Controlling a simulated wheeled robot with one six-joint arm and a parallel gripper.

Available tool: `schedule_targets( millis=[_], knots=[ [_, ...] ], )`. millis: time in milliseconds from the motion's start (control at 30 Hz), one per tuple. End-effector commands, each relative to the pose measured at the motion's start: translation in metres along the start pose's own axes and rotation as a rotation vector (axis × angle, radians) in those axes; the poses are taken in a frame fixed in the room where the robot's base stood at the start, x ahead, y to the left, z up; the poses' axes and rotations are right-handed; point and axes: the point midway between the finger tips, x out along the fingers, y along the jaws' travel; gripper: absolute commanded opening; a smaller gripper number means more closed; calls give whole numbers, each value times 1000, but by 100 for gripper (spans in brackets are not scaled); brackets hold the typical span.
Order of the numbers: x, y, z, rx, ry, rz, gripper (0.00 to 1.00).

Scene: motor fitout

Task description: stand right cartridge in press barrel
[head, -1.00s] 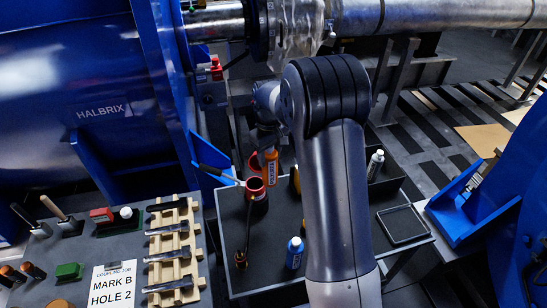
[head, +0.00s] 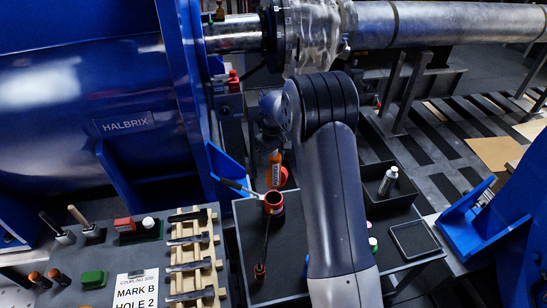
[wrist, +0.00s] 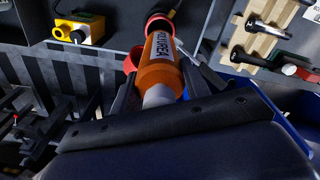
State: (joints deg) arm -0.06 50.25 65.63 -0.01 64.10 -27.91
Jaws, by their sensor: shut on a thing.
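A red-rimmed press barrel (head: 274,203) stands on the dark bench just below the cartridge. A second red ring (head: 284,179) is behind it. In the wrist view a red rim (wrist: 160,22) shows by the cartridge's far end; I cannot tell whether they touch.
A blue panel (head: 228,170) stands close left of the barrel. A wooden rack (head: 213,255) with dark tools is left of the bench. An open tray (head: 408,235) and a bin holding a bottle (head: 389,181) lie right of my arm.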

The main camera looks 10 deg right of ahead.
Motion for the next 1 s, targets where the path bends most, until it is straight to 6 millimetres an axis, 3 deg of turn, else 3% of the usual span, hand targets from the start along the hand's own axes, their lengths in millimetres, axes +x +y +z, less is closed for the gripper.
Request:
schedule_targets(
  millis=[633, 1000],
  knots=[
    [51, 0, 0, 0, 0, 0, 0],
    [56, 0, 0, 0, 1, 0, 0]
  ],
)
